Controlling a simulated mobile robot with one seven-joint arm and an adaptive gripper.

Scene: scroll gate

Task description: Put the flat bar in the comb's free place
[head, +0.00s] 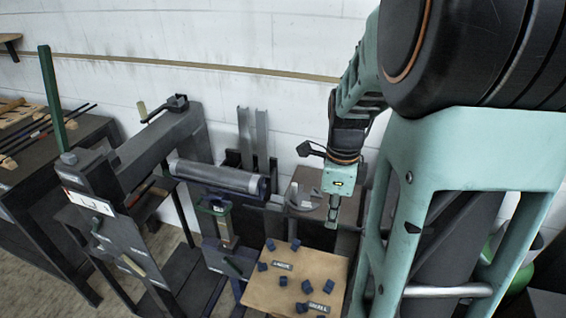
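My gripper (334,212) points down above the area behind the wooden board, right of the roller. It is small and seen edge-on, so I cannot tell whether it is open or shut, or whether it holds anything. Two grey upright flat bars (262,140) stand side by side near the wall, behind the roller. On the left bench, thin dark bars (42,128) lie across light wooden pieces (12,122). I cannot make out for sure which part is the comb, its free place, or the task's flat bar.
A dark gate frame (160,135) with a green upright post (52,100) stands at left centre. A grey roller (218,176) lies beside it. A wooden board (298,272) with several small blue blocks and two labels is in front. My arm hides the right side.

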